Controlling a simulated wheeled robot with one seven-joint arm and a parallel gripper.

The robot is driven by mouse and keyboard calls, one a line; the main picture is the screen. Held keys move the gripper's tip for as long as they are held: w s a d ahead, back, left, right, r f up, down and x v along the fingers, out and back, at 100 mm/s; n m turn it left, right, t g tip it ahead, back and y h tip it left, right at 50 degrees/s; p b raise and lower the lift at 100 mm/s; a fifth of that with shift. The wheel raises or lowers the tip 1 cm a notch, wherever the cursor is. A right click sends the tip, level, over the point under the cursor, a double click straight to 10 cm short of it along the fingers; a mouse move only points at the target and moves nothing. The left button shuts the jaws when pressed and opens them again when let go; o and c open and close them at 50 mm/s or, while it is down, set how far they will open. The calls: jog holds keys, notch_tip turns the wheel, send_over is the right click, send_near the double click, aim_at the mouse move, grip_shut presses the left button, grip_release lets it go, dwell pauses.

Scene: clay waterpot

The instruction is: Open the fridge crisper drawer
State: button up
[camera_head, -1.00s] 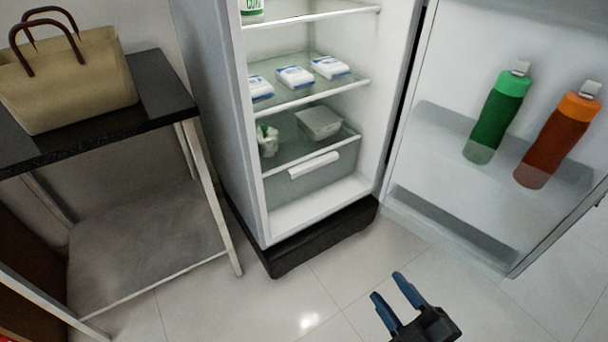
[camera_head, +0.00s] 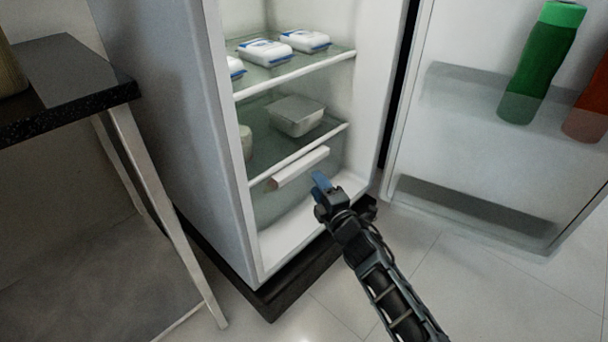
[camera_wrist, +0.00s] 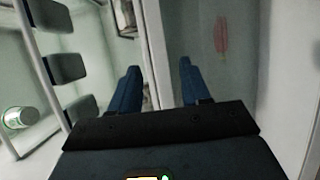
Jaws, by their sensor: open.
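The crisper drawer (camera_head: 287,203) is the clear grey bin at the bottom of the open fridge, and it looks shut. Its long white handle (camera_head: 300,167) runs along the top of its front. My gripper (camera_head: 320,182) is at the fridge opening, its blue fingers close to the right end of the handle. In the wrist view my gripper (camera_wrist: 158,72) has its two blue fingers apart, and a pale bar that looks like the handle (camera_wrist: 154,45) shows between them. I cannot tell whether they touch it.
The fridge door (camera_head: 455,170) stands open at the right, with a green bottle (camera_head: 535,75) and a red bottle (camera_head: 588,115) in it. A clear tub (camera_head: 295,116) sits on the shelf above the drawer. A dark-topped table (camera_head: 65,75) stands left of the fridge.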

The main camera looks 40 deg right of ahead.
aim_at(305, 169)
jog(key=shift+b+x, duration=0.3)
jog(key=shift+x, duration=2.85)
jog(key=shift+c, duration=0.3)
grip_shut()
jog(key=shift+f, duration=0.1)
